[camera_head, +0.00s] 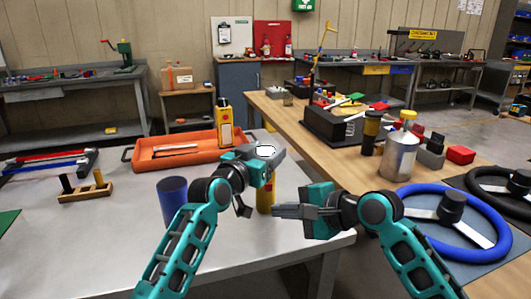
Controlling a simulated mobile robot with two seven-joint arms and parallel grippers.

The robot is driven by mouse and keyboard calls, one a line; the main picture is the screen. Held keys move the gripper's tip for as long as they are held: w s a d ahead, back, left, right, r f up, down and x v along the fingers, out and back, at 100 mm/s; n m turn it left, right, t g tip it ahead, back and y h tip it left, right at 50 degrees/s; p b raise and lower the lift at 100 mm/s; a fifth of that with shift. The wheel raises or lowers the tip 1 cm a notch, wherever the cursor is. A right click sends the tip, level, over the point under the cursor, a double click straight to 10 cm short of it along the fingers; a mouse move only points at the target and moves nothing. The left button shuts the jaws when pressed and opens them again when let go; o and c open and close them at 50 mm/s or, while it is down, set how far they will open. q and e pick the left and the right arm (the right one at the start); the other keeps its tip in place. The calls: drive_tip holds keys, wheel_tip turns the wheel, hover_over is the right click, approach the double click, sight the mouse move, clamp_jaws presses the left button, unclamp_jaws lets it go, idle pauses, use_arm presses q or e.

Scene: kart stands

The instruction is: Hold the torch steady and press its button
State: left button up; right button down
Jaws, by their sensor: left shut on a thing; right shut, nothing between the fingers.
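The torch (264,201) appears as an upright yellow body with a small red patch near its upper right side, above the right front part of the grey table. My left gripper (266,172) is shut on it from above and left, and hides its upper part. I cannot tell whether the torch's base touches the table. My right gripper (277,211) is shut and empty, with its fingers pointing left at the torch's lower right side. A small gap or light contact there is too small to tell. The button is not clearly seen; the red patch may be it.
A blue cup (173,200) stands left of my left arm. An orange tray (184,143) and a yellow bottle (224,124) are behind. A wooden bench (340,158) at right holds a metal can (399,157) and a blue steering wheel (447,247). The table's right edge is close.

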drive_tip(key=shift+s+d, duration=0.1)
drive_tip(key=shift+s, duration=0.25)
use_arm(q)
drive_tip(key=o, duration=1.3)
drive_tip(key=shift+s, duration=0.1)
